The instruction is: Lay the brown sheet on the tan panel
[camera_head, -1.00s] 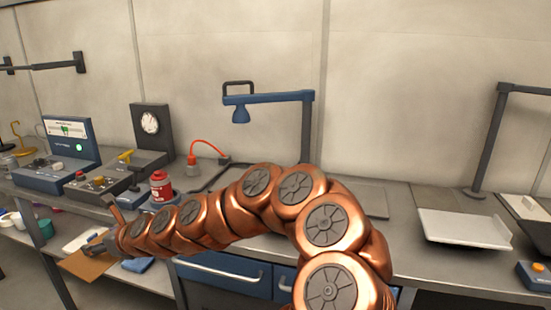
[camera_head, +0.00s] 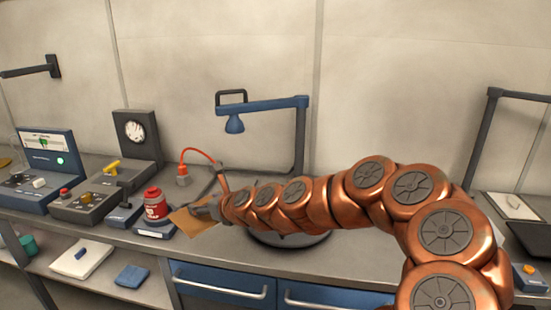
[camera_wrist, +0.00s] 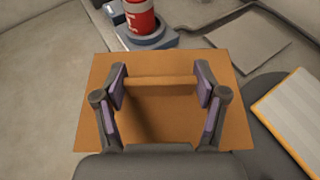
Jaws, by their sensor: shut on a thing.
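The brown sheet (camera_wrist: 160,120) is a flat board with a raised bar across it, and my gripper (camera_wrist: 160,78) is shut on that bar. In the head view the sheet (camera_head: 189,222) is at the end of my outstretched arm, above the front part of the bench and just right of the red jar. My gripper (camera_head: 208,209) shows there as a small grey shape. A pale ribbed panel with an orange-tan edge (camera_wrist: 290,115) lies right of the sheet in the wrist view, over a dark round base. I cannot tell whether it is the tan panel.
The red jar (camera_head: 155,203) stands on a small base close to the sheet. A grey flat plate (camera_wrist: 250,40) lies beyond the sheet. A blue lamp arm (camera_head: 265,106) overhangs the bench. Control boxes (camera_head: 90,198) stand at left. A lower shelf holds a blue cloth (camera_head: 132,276).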

